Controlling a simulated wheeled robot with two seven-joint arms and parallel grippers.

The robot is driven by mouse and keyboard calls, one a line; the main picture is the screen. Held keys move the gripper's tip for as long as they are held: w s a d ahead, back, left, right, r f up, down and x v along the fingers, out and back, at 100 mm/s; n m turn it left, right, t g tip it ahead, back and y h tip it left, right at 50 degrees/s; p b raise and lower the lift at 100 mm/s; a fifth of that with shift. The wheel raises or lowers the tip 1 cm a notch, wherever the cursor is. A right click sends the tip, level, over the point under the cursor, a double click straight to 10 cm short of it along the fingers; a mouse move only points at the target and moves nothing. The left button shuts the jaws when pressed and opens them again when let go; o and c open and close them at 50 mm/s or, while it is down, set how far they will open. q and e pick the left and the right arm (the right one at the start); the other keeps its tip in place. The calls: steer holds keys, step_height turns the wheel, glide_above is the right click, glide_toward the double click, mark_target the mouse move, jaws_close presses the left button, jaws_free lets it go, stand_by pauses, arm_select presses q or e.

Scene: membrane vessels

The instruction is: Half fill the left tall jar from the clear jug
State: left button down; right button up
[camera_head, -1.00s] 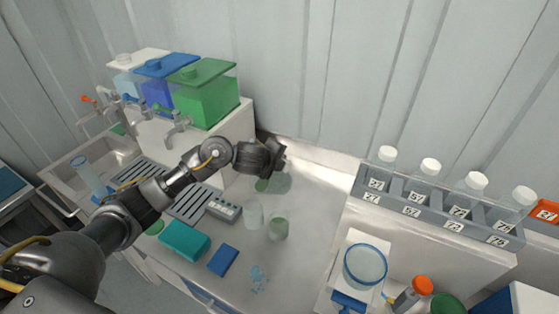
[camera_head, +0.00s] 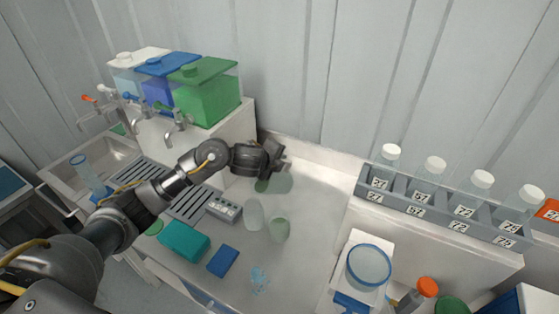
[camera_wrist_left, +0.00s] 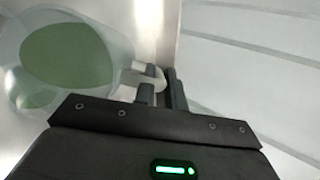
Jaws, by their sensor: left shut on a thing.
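My left gripper (camera_head: 276,156) is shut on the handle of the clear jug (camera_head: 279,183), at the back of the bench. In the left wrist view the jug (camera_wrist_left: 112,42) is see-through with green liquid in it, and its pale handle sits between the fingers (camera_wrist_left: 160,92). I cannot tell whether its base touches the bench. Two tall jars stand in front of it: the left tall jar (camera_head: 254,216) looks pale and clear, and the right one (camera_head: 279,230) looks greenish. Their liquid levels are too small to read. My right gripper is not in view.
A grey box with buttons (camera_head: 222,208), a teal box (camera_head: 185,241) and a blue pad (camera_head: 223,261) lie left of the jars. A rack of white-capped bottles (camera_head: 437,217) and a blue-rimmed bowl (camera_head: 369,265) are at right. Green, blue and white tanks (camera_head: 206,98) stand at back left.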

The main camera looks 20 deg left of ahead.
arm_select(q)
steer(key=shift+s+a+n+t+h+b, duration=0.2)
steer(key=shift+s+a+t+h+b, duration=0.4)
steer(key=shift+b, duration=2.1)
steer(key=shift+s+a+n+t+h+b, duration=0.25)
steer(key=shift+s+t+b, duration=0.6)
steer(key=shift+b, duration=1.85)
stand_by(2.6)
